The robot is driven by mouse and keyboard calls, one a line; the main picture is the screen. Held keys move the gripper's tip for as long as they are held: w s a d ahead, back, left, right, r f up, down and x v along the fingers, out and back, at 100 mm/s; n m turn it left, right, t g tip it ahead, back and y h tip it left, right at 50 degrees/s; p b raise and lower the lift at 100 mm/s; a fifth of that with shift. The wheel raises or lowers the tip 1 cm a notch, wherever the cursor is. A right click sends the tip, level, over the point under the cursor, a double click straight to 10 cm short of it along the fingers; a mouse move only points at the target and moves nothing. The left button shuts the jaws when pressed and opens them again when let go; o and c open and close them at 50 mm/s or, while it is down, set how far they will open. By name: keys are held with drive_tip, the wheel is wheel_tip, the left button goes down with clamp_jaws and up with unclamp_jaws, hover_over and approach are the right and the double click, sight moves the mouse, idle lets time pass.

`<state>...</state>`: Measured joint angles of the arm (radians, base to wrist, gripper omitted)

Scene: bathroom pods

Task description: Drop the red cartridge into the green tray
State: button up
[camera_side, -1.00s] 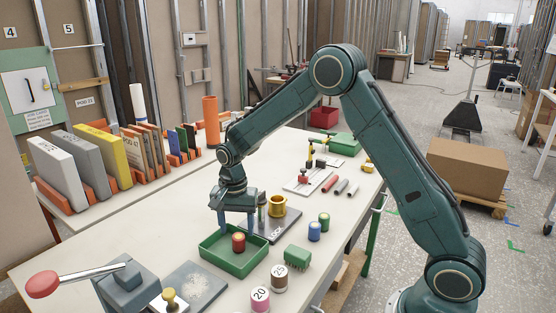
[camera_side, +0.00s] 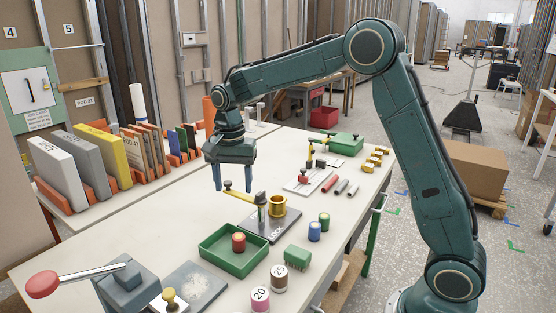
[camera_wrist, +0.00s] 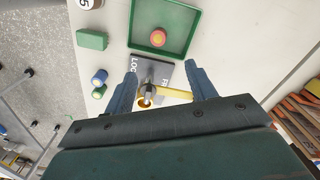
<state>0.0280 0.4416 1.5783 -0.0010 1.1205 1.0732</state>
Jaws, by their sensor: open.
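In the wrist view the cartridge (camera_wrist: 158,38) lies within the tray (camera_wrist: 134,22), near the tray's edge closest to my gripper. My gripper (camera_side: 233,188) is open and empty, raised above the table behind the tray and clear of the cartridge. Its two blue fingers are spread apart, with the gripper (camera_wrist: 165,88) also showing in the wrist view.
A dark plate (camera_side: 262,231) with a yellow lever (camera_side: 240,197) and a brass cup (camera_side: 278,206) sits behind the tray. A red-knobbed lever (camera_side: 42,284) is front left.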

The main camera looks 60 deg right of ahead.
drive_tip(key=shift+r, duration=0.35)
drive_tip(key=shift+s+r, duration=0.1)
drive_tip(key=s+r+n+t, duration=0.3)
drive_tip(key=s+r+n, duration=0.45)
drive_tip(key=s, duration=0.65)
drive_tip(key=s+a+n+t, duration=0.1)
drive_tip(key=s+n, duration=0.4)
drive_tip(key=s, duration=1)
drive_tip(key=shift+s+a+f+t, duration=0.15)
drive_tip(key=shift+s+f+t, duration=0.25)
drive_tip(key=shift+t, duration=0.4)
